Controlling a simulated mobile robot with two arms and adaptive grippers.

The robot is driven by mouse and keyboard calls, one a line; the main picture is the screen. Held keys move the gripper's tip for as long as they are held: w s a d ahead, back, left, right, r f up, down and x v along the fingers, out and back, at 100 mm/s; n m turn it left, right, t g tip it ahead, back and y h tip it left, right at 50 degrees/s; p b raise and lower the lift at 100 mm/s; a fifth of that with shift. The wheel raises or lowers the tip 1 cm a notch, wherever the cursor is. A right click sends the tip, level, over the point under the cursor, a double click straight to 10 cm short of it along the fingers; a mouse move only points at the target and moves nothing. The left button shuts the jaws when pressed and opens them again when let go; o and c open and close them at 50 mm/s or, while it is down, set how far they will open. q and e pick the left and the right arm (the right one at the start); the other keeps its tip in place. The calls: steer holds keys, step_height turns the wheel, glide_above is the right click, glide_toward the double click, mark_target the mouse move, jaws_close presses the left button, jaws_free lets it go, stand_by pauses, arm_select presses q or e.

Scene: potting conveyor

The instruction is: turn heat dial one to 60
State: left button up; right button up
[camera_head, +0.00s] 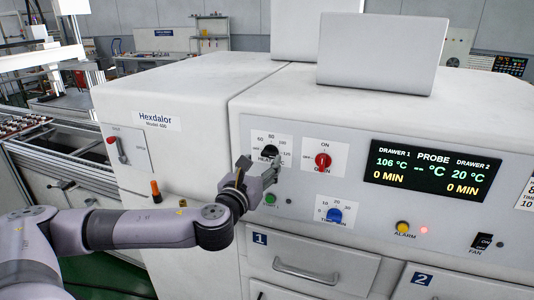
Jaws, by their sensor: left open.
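The heat dial (270,150) is a black knob on a white scale plate on the machine's front panel. Its lower part and the label beneath are partly covered by my left gripper (273,169), so I cannot read its setting. The left gripper is open, with its fingertips at the dial's lower edge; I cannot tell whether they touch it. The display (431,174) reads 106 °C for drawer 1 and 20 °C for drawer 2. My right gripper is out of view.
A red knob (322,160) is just right of the heat dial. A blue timer knob (334,215) and a green button (270,198) are below. Drawer 1's handle (306,270) sticks out underneath. A red-handled lever (113,141) is on the left cabinet.

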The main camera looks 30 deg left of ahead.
mark_target(268, 155)
arm_select(q)
steer(key=shift+p+x, duration=0.55)
steer(key=shift+x, duration=1.9)
steer(key=shift+c, duration=0.4)
steer(key=c, duration=1.1)
